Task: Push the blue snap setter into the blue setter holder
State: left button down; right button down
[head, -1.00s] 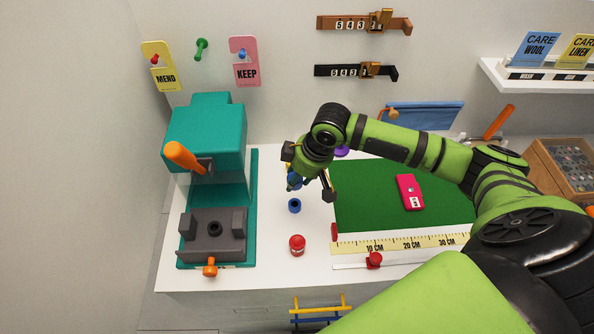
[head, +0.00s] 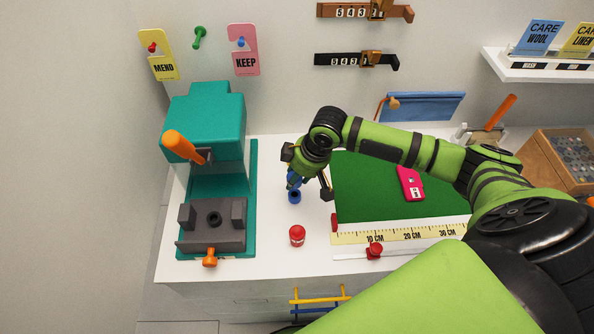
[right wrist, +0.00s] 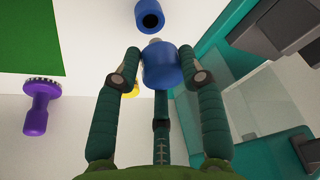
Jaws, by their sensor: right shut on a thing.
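The blue snap setter (head: 293,179) is held in my right gripper (right wrist: 161,66), and its wide blue body shows between the fingers in the right wrist view (right wrist: 160,70). A narrower pale tip points toward the holder. The blue setter holder (head: 294,197) is a short cylinder with a dark hole, standing on the white worktop. It also shows at the top of the right wrist view (right wrist: 149,13). In the head view the setter is just above and behind the holder; I cannot tell whether they touch. My left gripper is out of view.
A teal press (head: 205,110) with a grey block stands to the left. A red cylinder (head: 297,236) is in front of the holder. A green mat (head: 380,200) with a pink tag lies to the right. A purple piece (right wrist: 38,105) shows in the right wrist view.

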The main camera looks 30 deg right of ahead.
aim_at(297, 187)
jog(key=shift+f+b, duration=0.3)
jog(key=shift+f, duration=0.7)
jog(key=shift+p, duration=0.5)
dwell(0.4)
jog(key=shift+p, duration=0.45)
jog(key=shift+p, duration=0.4)
dwell(0.3)
jog(key=shift+f+b, duration=0.7)
jog(key=shift+f, duration=0.9)
jog(key=c, duration=0.7)
grip_release()
